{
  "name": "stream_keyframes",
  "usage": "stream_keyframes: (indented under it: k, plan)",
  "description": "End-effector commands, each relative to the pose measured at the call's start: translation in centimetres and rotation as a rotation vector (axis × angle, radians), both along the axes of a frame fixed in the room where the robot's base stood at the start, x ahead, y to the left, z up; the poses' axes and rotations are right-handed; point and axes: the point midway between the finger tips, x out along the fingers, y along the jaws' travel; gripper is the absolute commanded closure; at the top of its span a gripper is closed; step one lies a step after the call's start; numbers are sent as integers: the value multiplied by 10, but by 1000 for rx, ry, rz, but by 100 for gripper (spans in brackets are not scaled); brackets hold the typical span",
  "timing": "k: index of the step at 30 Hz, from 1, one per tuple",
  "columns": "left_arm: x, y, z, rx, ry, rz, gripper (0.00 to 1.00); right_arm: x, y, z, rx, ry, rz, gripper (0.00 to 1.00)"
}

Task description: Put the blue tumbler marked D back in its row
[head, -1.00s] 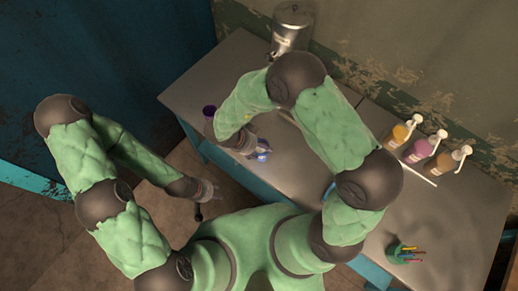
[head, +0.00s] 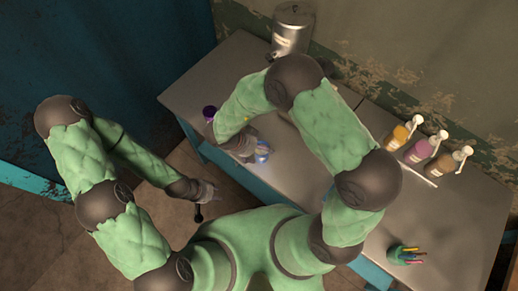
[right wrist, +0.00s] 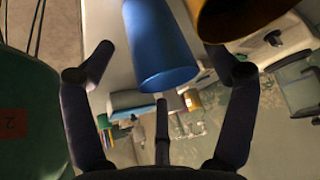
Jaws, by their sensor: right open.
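A blue tumbler (right wrist: 160,45) shows in the right wrist view, between the two spread fingers of my right gripper (right wrist: 161,65). The fingers stand apart from its sides. No letter is readable on it. A purple tumbler (head: 209,113) stands to the left on the table. A brown-orange tumbler (right wrist: 245,15) is close by the right finger in the wrist view. My left gripper (head: 210,190) hangs off the table; its finger opening is too small to judge.
The grey table (head: 215,75) has a metal canister (head: 292,28) at the back. Pump bottles with orange (head: 396,137), purple (head: 420,150) and brown (head: 441,166) contents stand at the right. A green cup of pens (head: 403,256) is at the front right. My right arm covers the table's middle.

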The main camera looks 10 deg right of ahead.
Motion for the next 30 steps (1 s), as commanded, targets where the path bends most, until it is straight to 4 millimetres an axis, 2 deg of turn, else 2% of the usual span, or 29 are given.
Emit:
stream_keyframes:
  k: [12,16,22,30]
  plan:
    - [0,0,18,0,0,0,60,-1,42,67,1,-4,3,14]
    - [0,0,21,0,0,0,60,-2,52,84,1,-2,2,14]
    - [0,0,23,0,0,0,60,-2,61,97,0,-1,1,14]
    - [0,0,23,0,0,0,60,-3,63,99,0,0,0,14]
